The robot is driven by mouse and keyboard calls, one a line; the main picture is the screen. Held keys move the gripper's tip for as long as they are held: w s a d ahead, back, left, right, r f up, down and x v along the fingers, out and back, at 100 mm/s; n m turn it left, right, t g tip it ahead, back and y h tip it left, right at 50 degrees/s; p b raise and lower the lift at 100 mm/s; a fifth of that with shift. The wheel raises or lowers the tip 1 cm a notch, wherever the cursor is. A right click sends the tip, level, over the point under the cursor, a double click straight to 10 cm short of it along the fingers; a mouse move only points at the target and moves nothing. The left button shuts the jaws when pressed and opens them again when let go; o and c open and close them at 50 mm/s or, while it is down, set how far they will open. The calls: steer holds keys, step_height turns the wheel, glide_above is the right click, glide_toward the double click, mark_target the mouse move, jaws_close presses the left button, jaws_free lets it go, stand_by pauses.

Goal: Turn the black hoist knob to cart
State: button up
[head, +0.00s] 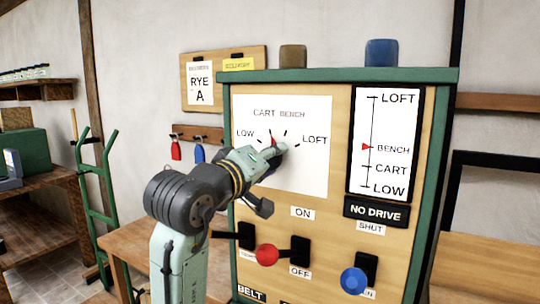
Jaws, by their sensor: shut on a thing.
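The black hoist knob is almost wholly hidden behind my gripper (277,153) on the white dial plate (311,172). Only a red pointer mark (274,141) shows above the fingers. It points up and slightly left, on the side of the CART tick; its exact setting is hard to read. The dial reads LOW, CART, BENCH and LOFT from left to right. My gripper is shut on the knob. On the white height scale (385,125) to the right, a red arrow (365,147) stands at BENCH.
Below the dial are a red-knobbed lever (266,257) near ON/OFF labels and a blue-knobbed lever (353,281) under SHUT. A NO DRIVE plate (376,211) sits under the scale. A green hand truck (97,205) and shelves stand left. Red and blue tags hang on a rack (198,133).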

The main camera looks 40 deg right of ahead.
steer(key=shift+n, duration=0.3)
steer(key=o, duration=1.2)
steer(key=v, duration=1.2)
